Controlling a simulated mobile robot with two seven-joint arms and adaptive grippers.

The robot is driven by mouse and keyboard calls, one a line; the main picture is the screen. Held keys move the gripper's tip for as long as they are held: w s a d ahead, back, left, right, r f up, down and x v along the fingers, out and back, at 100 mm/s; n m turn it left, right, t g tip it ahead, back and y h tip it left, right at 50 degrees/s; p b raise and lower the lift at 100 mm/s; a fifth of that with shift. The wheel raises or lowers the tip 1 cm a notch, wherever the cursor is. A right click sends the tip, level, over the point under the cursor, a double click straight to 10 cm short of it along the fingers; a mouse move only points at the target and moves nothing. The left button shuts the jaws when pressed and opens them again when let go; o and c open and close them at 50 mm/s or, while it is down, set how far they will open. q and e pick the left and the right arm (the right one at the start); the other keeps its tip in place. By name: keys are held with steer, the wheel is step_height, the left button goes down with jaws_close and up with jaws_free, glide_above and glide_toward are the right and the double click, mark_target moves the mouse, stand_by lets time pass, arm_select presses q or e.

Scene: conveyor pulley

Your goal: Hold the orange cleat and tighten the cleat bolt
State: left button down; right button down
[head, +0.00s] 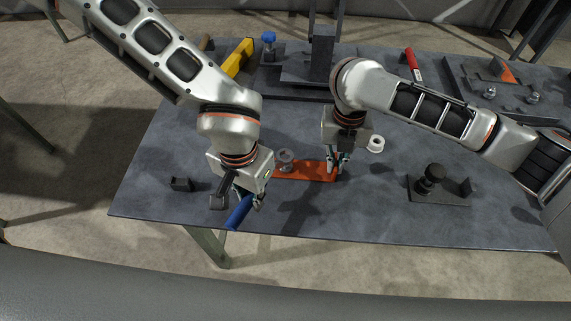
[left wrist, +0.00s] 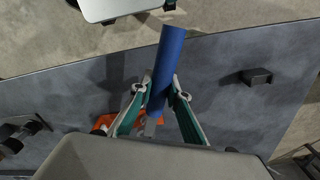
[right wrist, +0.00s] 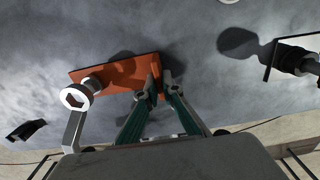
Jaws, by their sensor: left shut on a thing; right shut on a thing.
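The orange cleat (head: 310,171) lies flat on the table, and its orange plate also shows in the right wrist view (right wrist: 112,74). My right gripper (head: 337,168) is shut on the cleat's right end. The cleat bolt (head: 286,158) stands at the cleat's left part. In the right wrist view a round metal end with a hexagonal opening (right wrist: 75,97) is there. A grey metal shank runs from it towards the bottom. My left gripper (left wrist: 160,92) is shut on a blue-handled tool (head: 238,212), left of the cleat near the table's front edge. Whether the tool sits on the bolt is unclear.
A small dark block (head: 181,184) lies at the left. A white ring (head: 376,144) lies right of my right gripper. A dark plate with a black knob (head: 431,180) is further right. A yellow tool (head: 238,58), blue-capped part and red-handled tool (head: 410,60) are at the back.

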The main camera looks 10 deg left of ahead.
arm_select(q)
steer(key=shift+r, duration=3.7)
arm_select(e)
steer(key=c, duration=2.1)
jaws_free()
steer(key=shift+c, duration=0.2)
steer(key=o, duration=0.4)
steer(key=o, duration=0.4)
steer(key=o, duration=0.4)
